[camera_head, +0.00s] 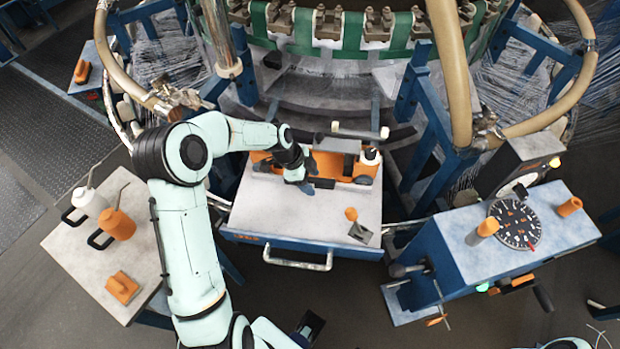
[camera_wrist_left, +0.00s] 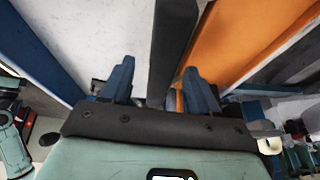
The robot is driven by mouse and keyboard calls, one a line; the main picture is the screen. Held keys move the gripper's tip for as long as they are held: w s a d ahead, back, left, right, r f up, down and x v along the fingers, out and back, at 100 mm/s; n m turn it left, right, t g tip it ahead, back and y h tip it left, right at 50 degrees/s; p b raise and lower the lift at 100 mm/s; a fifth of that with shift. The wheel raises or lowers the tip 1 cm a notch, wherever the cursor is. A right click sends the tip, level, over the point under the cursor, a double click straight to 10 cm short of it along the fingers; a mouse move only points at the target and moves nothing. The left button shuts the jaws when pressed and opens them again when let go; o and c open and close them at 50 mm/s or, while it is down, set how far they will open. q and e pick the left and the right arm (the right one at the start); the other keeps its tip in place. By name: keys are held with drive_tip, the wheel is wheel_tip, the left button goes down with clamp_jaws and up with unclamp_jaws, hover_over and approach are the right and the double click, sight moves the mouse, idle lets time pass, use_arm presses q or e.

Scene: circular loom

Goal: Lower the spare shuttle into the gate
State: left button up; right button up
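A long orange body with dark parts, which looks like the shuttle (camera_head: 359,167), lies across the back of the white-topped table (camera_head: 330,206). A white-and-black spool-like part shows at its right end. My left gripper (camera_head: 308,184) points down at its near side. In the left wrist view the two blue fingers (camera_wrist_left: 160,85) stand apart. A dark upright bar (camera_wrist_left: 172,45) shows between them, with a visible gap at the left finger. A large orange surface (camera_wrist_left: 245,40) is to the right. I cannot make out the gate for certain. My right gripper is not in view.
An orange knob (camera_head: 351,214) and a small grey block (camera_head: 360,233) lie on the table's front right. The loom ring (camera_head: 345,30) stands behind. A side table (camera_head: 75,255) with bottles is at left, a control console (camera_head: 470,262) at right. The table's front middle is clear.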

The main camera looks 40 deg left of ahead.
use_arm(q)
drive_tip(key=shift+s+f, duration=0.1)
drive_tip(key=v, duration=1.3)
drive_tip(key=shift+r, duration=0.25)
idle(0.3)
